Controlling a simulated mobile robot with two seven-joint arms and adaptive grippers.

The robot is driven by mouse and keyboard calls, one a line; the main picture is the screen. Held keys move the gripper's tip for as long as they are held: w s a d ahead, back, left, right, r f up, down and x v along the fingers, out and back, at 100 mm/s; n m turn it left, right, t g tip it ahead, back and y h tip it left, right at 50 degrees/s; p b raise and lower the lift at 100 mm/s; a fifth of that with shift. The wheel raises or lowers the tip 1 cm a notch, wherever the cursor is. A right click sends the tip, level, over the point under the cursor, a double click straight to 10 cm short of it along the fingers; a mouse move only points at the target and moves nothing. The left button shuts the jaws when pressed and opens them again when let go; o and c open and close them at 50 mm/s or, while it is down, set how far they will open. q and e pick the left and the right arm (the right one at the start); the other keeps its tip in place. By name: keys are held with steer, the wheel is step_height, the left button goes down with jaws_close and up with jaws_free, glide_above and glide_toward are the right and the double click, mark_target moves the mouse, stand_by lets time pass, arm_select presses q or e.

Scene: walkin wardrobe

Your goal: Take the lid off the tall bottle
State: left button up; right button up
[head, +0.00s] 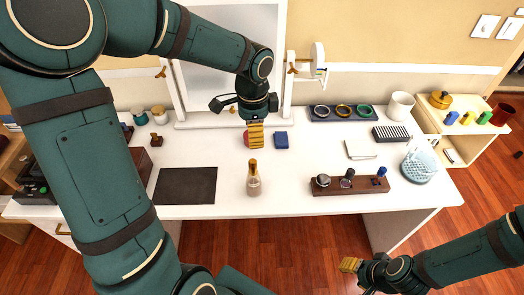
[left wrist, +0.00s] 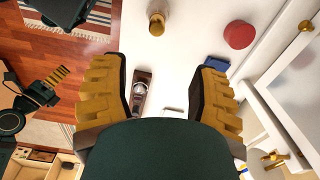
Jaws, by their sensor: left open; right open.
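The tall bottle (head: 254,185) stands upright on the white table, near the middle of its front part, with a gold-brown lid (head: 253,165) on its top. In the left wrist view the lid (left wrist: 157,24) shows near the top edge, beyond and between the line of the fingers. My left gripper (head: 255,134) is open and empty above the back part of the table, behind the bottle and apart from it. Its two yellow fingers (left wrist: 160,95) are wide apart in the left wrist view. My right gripper (head: 350,265) is off the table's front edge, far from the bottle.
A wooden holder with watches (head: 350,188) lies right of the bottle and a dark mat (head: 186,186) left. A red round thing (left wrist: 240,34) and a blue box (head: 281,140) are near my left gripper. A mirror (head: 215,75) stands behind. Table around the bottle is clear.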

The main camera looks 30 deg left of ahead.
mark_target(252, 161)
arm_select(q)
steer(key=f+b, duration=0.2)
steer(key=f, duration=0.6)
steer(key=shift+s, duration=0.2)
steer(key=shift+s+a+f+b, duration=0.15)
steer(key=shift+f+b, duration=0.35)
steer(key=shift+f, duration=1)
steer(key=shift+s+f+b, duration=0.1)
steer(key=shift+f+b, duration=0.4)
steer(key=shift+f, duration=0.95)
steer(key=shift+r, duration=0.1)
steer(key=c, duration=0.9)
